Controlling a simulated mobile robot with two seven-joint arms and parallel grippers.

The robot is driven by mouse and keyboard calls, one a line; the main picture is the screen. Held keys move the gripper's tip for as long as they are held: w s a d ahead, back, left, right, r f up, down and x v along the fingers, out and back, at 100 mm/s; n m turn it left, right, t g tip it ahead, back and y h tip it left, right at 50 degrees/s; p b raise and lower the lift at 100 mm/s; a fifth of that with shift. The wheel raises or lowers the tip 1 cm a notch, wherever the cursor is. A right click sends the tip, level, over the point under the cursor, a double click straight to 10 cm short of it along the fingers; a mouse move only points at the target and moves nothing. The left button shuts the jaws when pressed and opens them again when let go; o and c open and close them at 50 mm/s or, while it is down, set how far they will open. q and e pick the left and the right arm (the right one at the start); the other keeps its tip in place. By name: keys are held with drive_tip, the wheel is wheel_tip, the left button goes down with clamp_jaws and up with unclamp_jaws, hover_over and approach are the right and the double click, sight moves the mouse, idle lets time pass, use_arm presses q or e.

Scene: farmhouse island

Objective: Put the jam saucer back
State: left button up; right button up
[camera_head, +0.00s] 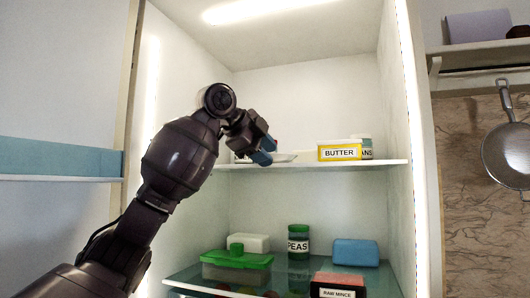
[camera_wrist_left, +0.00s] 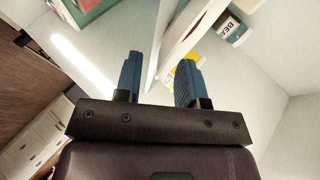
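A pale, flat saucer (camera_head: 284,158) shows at the left of the fridge's upper shelf, partly hidden behind my left gripper. A small reddish patch shows just above it, too small to make out. My left gripper (camera_head: 264,157) is at the saucer's left side, by the shelf's front edge. In the left wrist view my left gripper (camera_wrist_left: 158,80) has its two blue fingers apart, with pale surfaces behind the gap. I cannot tell whether a finger touches the saucer. My right gripper is not in view.
The upper shelf (camera_head: 380,162) also holds a yellow butter box (camera_head: 339,150) and a jar (camera_head: 366,147) behind it. Below are a green-lidded container (camera_head: 236,267), a peas jar (camera_head: 298,241), a blue box (camera_head: 356,253) and a raw mince pack (camera_head: 337,287). Fridge walls flank my arm.

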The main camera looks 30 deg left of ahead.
use_arm(q)
drive_tip(key=b+v, duration=0.1)
drive_tip(key=v, duration=1)
drive_tip(key=shift+w, duration=0.1)
idle(0.5)
